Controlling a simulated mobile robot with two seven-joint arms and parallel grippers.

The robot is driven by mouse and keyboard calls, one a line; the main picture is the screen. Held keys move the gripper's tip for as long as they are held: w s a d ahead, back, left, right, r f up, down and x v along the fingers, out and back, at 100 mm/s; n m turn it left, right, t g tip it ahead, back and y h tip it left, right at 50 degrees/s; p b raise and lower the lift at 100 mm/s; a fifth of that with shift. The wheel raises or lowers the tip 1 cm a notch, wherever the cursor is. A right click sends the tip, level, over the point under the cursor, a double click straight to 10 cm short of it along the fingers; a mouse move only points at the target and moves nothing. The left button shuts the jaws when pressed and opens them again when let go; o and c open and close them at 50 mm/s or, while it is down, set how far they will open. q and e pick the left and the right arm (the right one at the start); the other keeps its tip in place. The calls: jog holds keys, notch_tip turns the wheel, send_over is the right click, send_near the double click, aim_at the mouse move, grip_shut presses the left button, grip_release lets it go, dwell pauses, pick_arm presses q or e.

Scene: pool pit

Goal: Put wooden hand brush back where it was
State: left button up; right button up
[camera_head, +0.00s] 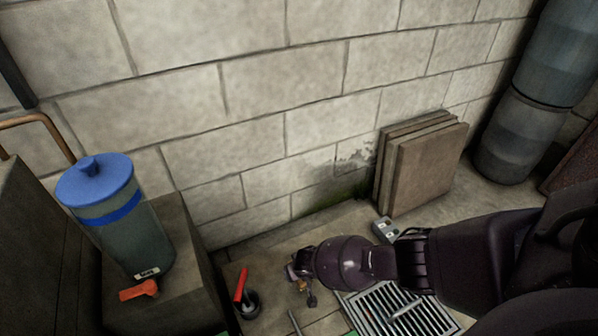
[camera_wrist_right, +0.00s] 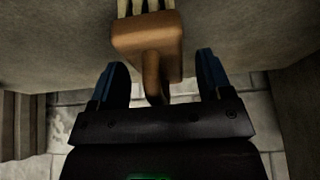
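The wooden hand brush (camera_wrist_right: 148,47) shows at the top middle of the right wrist view. It has a brown wooden body, a handle pointing down the picture and pale bristles cut off by the top edge. My right gripper (camera_wrist_right: 162,75) has its two blue fingers wide apart, with the handle between them and a visible gap on each side. In the head view my right arm comes in from the right, and the gripper (camera_head: 298,272) is low, near the floor by the block. The brush cannot be made out clearly there. My left gripper is not in view.
A blue-lidded canister (camera_head: 118,215) and an orange object (camera_head: 138,290) stand on a stone block (camera_head: 188,245). A red-handled tool (camera_head: 241,285) stands beside the block. A floor grate (camera_head: 385,312) lies under my arm. Stone slabs (camera_head: 425,170) lean on the wall; grey pipes (camera_head: 530,95) stand right.

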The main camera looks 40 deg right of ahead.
jog(key=shift+r+p, duration=0.4)
jog(key=shift+r, duration=0.15)
jog(key=p+v, duration=0.2)
jog(key=v, duration=0.1)
jog(key=p+v, duration=0.2)
jog(key=v, duration=0.1)
jog(key=p+v, duration=0.2)
jog(key=v, duration=0.2)
jog(key=shift+w+r, duration=0.1)
jog(key=shift+w, duration=0.2)
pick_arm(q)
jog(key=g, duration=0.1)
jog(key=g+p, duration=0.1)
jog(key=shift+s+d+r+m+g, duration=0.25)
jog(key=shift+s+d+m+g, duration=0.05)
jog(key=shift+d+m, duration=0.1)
pick_arm(e)
jog(key=shift+s+a+r, duration=0.1)
jog(key=shift+s+r, duration=0.4)
jog(key=shift+s, duration=0.2)
